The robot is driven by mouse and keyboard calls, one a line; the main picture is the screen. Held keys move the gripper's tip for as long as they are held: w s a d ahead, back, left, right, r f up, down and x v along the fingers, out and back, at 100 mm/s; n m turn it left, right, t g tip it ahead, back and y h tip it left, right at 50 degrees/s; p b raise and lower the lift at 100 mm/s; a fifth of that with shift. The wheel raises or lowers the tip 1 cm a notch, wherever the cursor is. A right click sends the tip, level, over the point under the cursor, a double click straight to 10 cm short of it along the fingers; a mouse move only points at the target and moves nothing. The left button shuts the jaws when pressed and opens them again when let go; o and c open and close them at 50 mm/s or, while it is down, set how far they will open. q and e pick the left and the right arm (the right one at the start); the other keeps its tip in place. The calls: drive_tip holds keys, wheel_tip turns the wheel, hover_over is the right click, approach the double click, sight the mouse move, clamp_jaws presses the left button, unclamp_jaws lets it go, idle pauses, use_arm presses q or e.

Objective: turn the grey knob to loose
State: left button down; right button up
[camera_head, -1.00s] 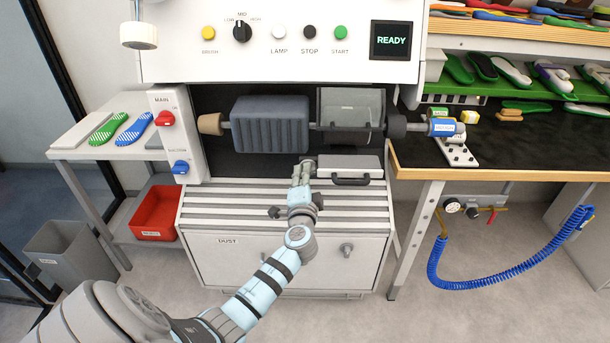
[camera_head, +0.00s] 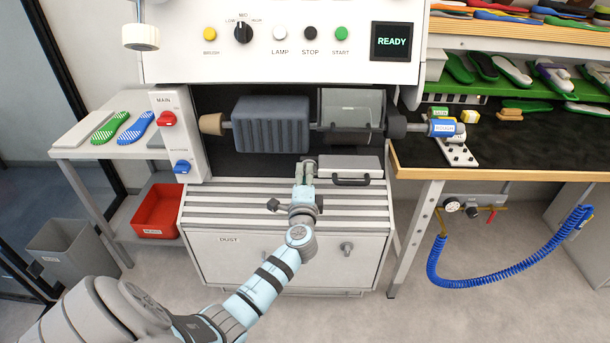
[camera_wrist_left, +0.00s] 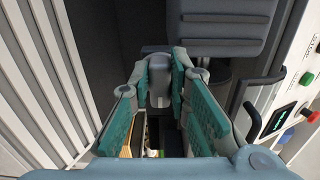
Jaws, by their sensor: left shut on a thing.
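The grey knob (camera_wrist_left: 158,78) shows in the left wrist view between the teal pads of my left gripper (camera_wrist_left: 160,93). The fingers are shut on the knob's two sides. In the head view, my left gripper (camera_head: 305,172) is at the front of the grinding machine, just left of the small box with the dark handle (camera_head: 351,181). The fingers and the box edge mostly hide the knob there, and I cannot read any marking of its position. My right gripper is not in view.
The dark blue roller (camera_head: 271,124) and a clear guard (camera_head: 352,108) are just above the gripper. The slatted shelf (camera_head: 230,205) lies below my wrist. The red main switch (camera_head: 166,119) is at the left, and the black bench top (camera_head: 480,160) is at the right.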

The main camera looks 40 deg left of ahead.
use_arm(q)
drive_tip(key=c, duration=1.5)
unclamp_jaws()
drive_tip(key=v, duration=1.2)
drive_tip(key=shift+w, duration=0.1)
